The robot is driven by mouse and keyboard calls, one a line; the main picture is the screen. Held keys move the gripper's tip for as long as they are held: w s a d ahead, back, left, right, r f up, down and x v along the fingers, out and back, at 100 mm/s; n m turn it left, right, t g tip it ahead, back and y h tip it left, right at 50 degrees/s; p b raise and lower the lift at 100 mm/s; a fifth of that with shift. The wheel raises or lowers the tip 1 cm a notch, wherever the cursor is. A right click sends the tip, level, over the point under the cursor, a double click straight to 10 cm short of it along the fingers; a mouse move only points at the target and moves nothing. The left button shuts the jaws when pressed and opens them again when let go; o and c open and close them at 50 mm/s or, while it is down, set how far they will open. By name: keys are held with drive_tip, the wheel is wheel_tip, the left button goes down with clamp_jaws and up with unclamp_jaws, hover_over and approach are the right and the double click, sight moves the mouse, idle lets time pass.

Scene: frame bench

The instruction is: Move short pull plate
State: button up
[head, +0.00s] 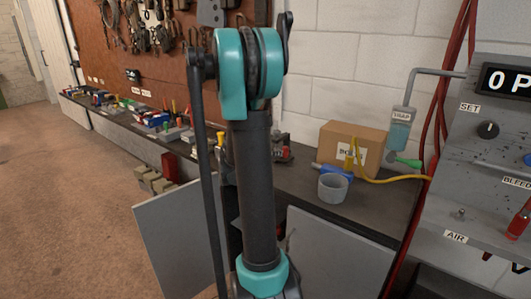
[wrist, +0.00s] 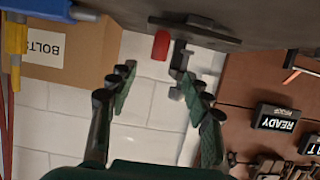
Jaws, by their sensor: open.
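In the wrist view, which looks upside down, my gripper (wrist: 155,78) is open, its two dark green-padded fingers spread with nothing between the tips. Just beyond the tips, at the bench edge, are a small red block (wrist: 161,46), a grey bracket-like piece (wrist: 181,62) and a flat dark plate (wrist: 195,31). I cannot tell whether any of these is the short pull plate; no label names it. In the head view my arm stands in front of the bench and my gripper cannot be made out.
The bench (head: 375,205) carries a cardboard box (head: 340,140), a grey cup (head: 333,187) and a yellow hose (head: 400,180). Tools and small parts line the left bench below a brown pegboard (head: 150,85). A control panel (head: 470,150) stands right. A READY sign (wrist: 277,116) hangs on the wall.

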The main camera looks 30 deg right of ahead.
sight(284, 150)
drive_tip(key=x, duration=1.2)
drive_tip(key=shift+s, duration=0.1)
drive_tip(key=shift+r, duration=0.1)
drive_tip(key=shift+c, duration=0.5)
clamp_jaws()
